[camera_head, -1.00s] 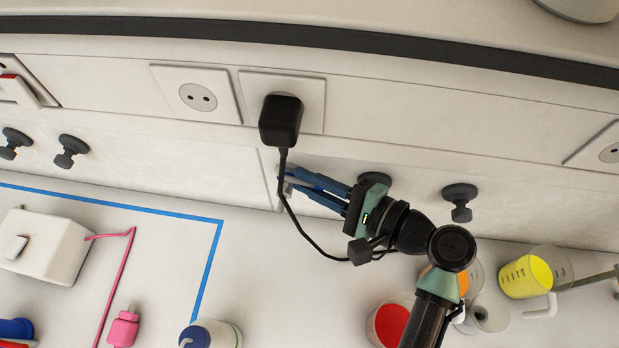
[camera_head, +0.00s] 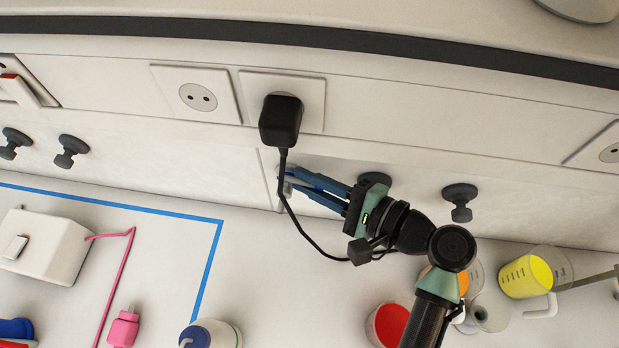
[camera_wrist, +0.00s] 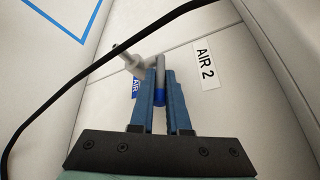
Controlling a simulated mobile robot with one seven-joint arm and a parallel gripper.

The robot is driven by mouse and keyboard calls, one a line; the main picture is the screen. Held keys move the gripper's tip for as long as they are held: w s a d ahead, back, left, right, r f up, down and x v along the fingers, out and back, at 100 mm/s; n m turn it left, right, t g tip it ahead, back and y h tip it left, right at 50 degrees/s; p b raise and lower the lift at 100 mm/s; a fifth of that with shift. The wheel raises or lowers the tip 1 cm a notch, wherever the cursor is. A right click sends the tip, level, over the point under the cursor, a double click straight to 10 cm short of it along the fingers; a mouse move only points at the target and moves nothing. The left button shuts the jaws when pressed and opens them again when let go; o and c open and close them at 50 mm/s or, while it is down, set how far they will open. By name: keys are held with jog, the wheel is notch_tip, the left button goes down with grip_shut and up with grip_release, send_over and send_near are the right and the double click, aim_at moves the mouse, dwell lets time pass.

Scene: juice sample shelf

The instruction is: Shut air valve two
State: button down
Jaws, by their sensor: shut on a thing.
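The air valve two sits on the wall panel below the sockets, marked by a white "AIR 2" label (camera_wrist: 207,63) in the wrist view. Its grey handle (camera_wrist: 160,68) with a blue lower part stands between my fingers, and a grey nozzle (camera_wrist: 130,58) shows to its left. My gripper (camera_wrist: 161,90) is shut on the handle. In the head view my gripper (camera_head: 287,182) reaches left to the panel, and its blue fingers hide most of the valve there. A blue label behind the fingers is partly hidden.
A black plug (camera_head: 281,120) sits in a wall socket just above my gripper. Its black cable (camera_head: 296,218) hangs close by my fingers. Dark knobs (camera_head: 460,200) line the panel. Beakers, one with red liquid (camera_head: 390,324), stand near my arm.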

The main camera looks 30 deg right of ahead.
jog(key=shift+w+d+n+g+y, duration=0.2)
jog(key=shift+w+n+g+y, duration=0.05)
jog(key=shift+n+g+y, duration=0.55)
jog(key=c, duration=1.2)
grip_release()
jog(key=shift+o, duration=0.2)
jog(key=v, duration=1.3)
jog(key=shift+f, duration=0.2)
jog(key=shift+s, duration=0.1)
